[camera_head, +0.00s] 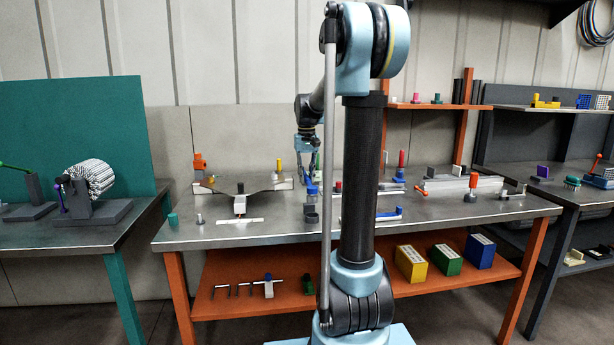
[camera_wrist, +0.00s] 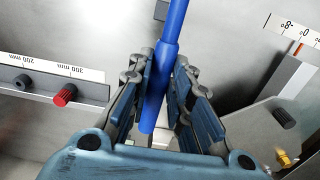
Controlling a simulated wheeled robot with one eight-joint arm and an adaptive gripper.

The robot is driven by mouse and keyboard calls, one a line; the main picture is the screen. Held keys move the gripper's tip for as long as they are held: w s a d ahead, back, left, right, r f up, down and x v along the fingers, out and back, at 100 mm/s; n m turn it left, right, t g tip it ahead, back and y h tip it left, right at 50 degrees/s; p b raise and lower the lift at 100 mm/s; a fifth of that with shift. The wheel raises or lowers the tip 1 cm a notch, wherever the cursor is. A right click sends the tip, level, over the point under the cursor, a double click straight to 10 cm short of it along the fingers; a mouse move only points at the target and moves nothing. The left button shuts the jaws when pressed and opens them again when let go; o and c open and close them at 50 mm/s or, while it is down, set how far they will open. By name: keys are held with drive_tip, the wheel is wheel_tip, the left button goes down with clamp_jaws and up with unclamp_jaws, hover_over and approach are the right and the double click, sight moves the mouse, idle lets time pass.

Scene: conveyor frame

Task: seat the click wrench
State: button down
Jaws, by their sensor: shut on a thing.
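The click wrench, seen as a blue rod-like handle (camera_wrist: 174,25), runs from the top edge of the wrist view down between my fingers. My gripper (camera_wrist: 166,88) is shut on it, with one finger on each side. In the camera_head view my gripper (camera_head: 308,146) is over the back middle of the steel bench, partly behind my own arm. The wrench's far end is out of the wrist view, and I cannot tell what it touches.
A scale rail with a red knob (camera_wrist: 64,95) lies left in the wrist view; a numbered plate with a dark knob (camera_wrist: 284,118) is right. The steel bench (camera_head: 440,212) carries several fixtures, including a blue-handled bar (camera_head: 386,216).

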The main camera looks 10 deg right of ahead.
drive_tip(key=shift+f, duration=3.35)
drive_tip(key=c, duration=1.4)
unclamp_jaws()
wheel_tip(320, 180, up, 12)
drive_tip(key=shift+f, duration=0.1)
